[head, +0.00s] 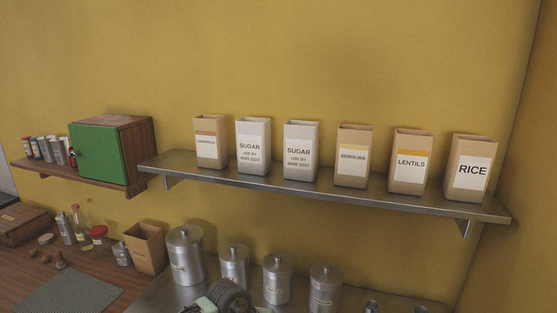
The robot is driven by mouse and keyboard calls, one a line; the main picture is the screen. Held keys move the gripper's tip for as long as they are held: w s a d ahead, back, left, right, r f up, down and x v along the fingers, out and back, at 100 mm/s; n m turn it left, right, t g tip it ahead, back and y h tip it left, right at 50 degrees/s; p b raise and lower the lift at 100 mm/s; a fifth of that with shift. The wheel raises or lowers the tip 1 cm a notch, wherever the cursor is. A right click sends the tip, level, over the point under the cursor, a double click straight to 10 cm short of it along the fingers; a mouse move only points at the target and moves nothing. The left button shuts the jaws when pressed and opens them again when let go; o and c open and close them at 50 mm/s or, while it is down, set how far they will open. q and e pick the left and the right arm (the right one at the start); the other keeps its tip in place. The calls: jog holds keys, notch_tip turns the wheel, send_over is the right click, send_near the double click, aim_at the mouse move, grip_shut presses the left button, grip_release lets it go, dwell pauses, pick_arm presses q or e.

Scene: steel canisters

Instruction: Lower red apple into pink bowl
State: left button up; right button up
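I cannot make out a red apple or a pink bowl in the head view. A small jar with a red top (99,232) stands on the wooden counter at the lower left, but it does not look like an apple.
A steel shelf (330,190) holds several paper bags, including lentils (411,162) and rice (470,170). A green-doored box (98,153) sits on a wooden shelf at left. Steel canisters (186,256) stand below. A grey ribbed mat (68,291) lies on the wooden counter.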

pick_arm(q)
jog(key=shift+f, duration=0.35)
dwell(0.6)
jog(key=o, duration=1.3)
jog(key=shift+o, duration=0.2)
